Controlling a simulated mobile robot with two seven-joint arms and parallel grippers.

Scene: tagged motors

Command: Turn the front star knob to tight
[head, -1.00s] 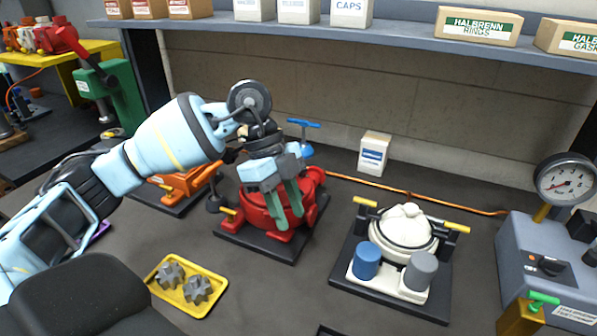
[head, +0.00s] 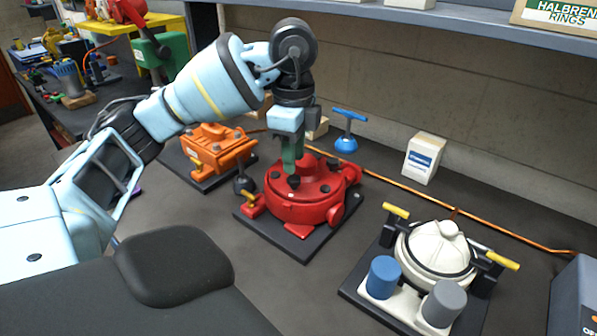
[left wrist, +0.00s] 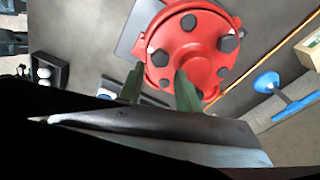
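The red round housing (head: 308,204) sits on a black base plate, with several dark knobs or bolt heads on its top. One dark knob (head: 293,182) lies just below my left gripper's fingertips. Which one is the front star knob I cannot tell. Contact cannot be made out. My right gripper is not in view.
An orange unit (head: 217,148) stands to the left, and a white-lidded unit (head: 436,250) with yellow handles to the right. A blue T-handle (head: 348,127) and a white box (head: 423,158) stand behind.

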